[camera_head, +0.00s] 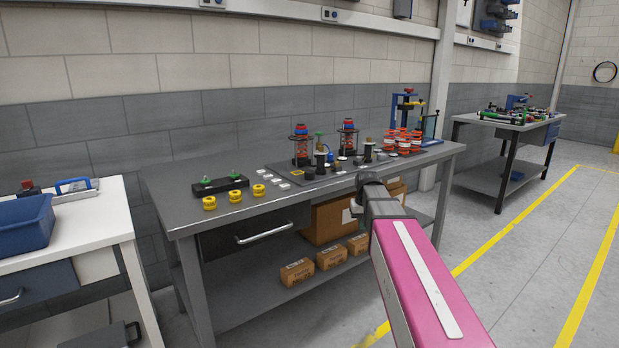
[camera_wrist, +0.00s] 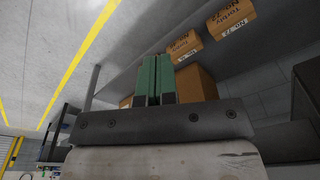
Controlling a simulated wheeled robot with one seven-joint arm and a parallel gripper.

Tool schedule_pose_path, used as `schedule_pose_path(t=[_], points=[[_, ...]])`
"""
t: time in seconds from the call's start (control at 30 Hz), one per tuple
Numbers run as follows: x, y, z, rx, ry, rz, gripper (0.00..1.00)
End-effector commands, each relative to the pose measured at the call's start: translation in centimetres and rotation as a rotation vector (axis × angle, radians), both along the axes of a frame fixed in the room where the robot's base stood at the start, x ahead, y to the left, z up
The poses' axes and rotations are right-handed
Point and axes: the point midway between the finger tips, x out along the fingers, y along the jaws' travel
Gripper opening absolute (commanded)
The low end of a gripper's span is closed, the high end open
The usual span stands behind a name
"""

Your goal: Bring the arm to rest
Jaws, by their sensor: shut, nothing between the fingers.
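My gripper (camera_wrist: 154,80) shows in the wrist view with its two green fingers side by side, shut and empty. My pink arm reaches from the bottom right of the head view toward the front of the grey workbench (camera_head: 185,218). The fingers cannot be made out in the head view. In the wrist view the gripper faces the bench's lower part, with cardboard boxes (camera_wrist: 183,46) on the shelf beyond the fingertips. The picture there is turned over, as the box print shows. I cannot tell how far the fingers are from the boxes.
The bench carries spring assemblies (camera_head: 301,145), orange springs (camera_head: 402,141), yellow rings (camera_head: 209,203) and a black block (camera_head: 220,185). A white table with a blue bin (camera_head: 25,225) stands left. Another bench (camera_head: 505,124) stands far right. Floor with yellow lines is open at right.

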Motion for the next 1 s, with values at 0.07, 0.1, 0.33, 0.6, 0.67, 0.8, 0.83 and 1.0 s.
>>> schedule_pose_path(t=[0.07, 0.1, 0.33, 0.6, 0.67, 0.8, 0.83, 1.0], points=[[-2.6, 0.1, -3.0, -0.001, 0.016, -0.004, 0.0], [-3.7, 0.1, -4.3, -0.001, 0.023, -0.007, 0.0], [-9.9, 0.2, -11.2, -0.005, 0.058, -0.022, 0.0], [-17.2, 0.4, -17.2, -0.009, 0.095, -0.035, 0.0], [-18.3, 0.4, -18.0, -0.01, 0.1, -0.037, 0.0], [-19.8, 0.4, -19.1, -0.011, 0.108, -0.041, 0.0], [-19.9, 0.4, -19.2, -0.011, 0.108, -0.041, 0.0], [-20.1, 0.4, -19.4, -0.011, 0.108, -0.042, 0.0]])
